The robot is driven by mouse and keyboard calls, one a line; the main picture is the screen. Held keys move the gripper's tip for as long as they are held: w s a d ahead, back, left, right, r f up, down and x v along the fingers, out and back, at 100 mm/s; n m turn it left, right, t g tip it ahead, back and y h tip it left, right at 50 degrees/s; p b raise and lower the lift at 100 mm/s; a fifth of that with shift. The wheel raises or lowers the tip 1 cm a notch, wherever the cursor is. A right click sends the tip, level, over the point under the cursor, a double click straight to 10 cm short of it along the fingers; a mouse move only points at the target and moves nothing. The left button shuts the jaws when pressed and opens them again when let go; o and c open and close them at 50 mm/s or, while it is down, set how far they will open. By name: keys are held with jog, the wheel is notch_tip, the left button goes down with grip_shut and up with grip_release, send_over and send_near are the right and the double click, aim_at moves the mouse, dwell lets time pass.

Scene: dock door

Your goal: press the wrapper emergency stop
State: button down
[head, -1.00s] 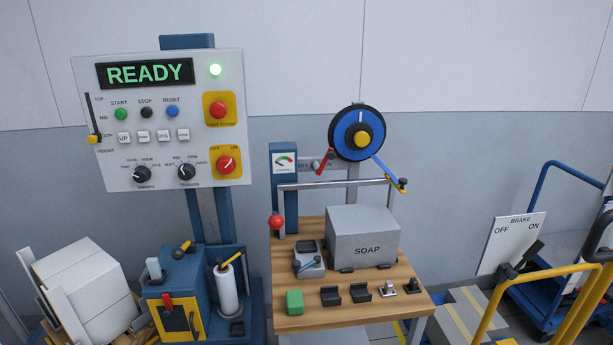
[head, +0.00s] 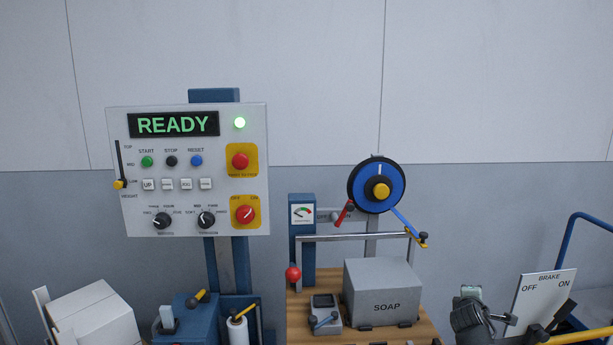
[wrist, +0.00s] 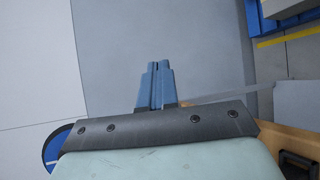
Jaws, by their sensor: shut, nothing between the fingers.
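The wrapper panel (head: 190,222) stands upright at the left in the head view, its display reading READY. The emergency stop is a red round button (head: 240,161) on a yellow plate at the panel's right side, above a red OFF/ON rotary switch (head: 245,212). Nothing covers the button. My gripper shows at the lower right of the head view, past the soap box and far from the panel. In the wrist view my gripper (wrist: 157,68) has its two blue fingers together with nothing between them. The button is not in the wrist view.
A table with a grey SOAP box (head: 382,295) and a blue tape reel (head: 366,188) stands between my gripper and the panel. A red ball knob (head: 293,273) sits at its left. A brake sign (head: 540,300) is at the right. The wall area above is clear.

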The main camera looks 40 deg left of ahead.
aim_at(239, 164)
jog(key=s+a+r+n+t+y, duration=0.2)
jog(key=s+a+r+n, duration=0.15)
jog(key=a+r, duration=0.6)
jog(key=s+a+r+n+y, duration=0.25)
jog(key=s+a+r, duration=0.2)
jog(key=a, duration=0.35)
jog(key=s+a+r+n+y, duration=0.1)
jog(key=s+a+r+n, duration=0.35)
jog(key=a, duration=0.25)
jog(key=s+a+r+n+y, duration=0.1)
jog(key=s+a+r+n, duration=0.2)
jog(key=s, duration=0.8)
jog(key=s+a+r+n+y, duration=0.2)
jog(key=s+a+r+n, duration=0.2)
jog(key=s+a, duration=0.6)
jog(key=s+a+r+n+y, duration=0.1)
jog(key=s+a+r+n, duration=0.3)
jog(key=s, duration=0.9)
jog(key=a+r, duration=0.3)
jog(key=shift+s+r+g+y, duration=0.3)
jog(key=shift+s+g+y, duration=0.05)
jog(key=shift+g, duration=0.05)
jog(key=shift+a, duration=0.1)
jog(key=x, duration=1.4)
jog(key=shift+f, duration=0.1)
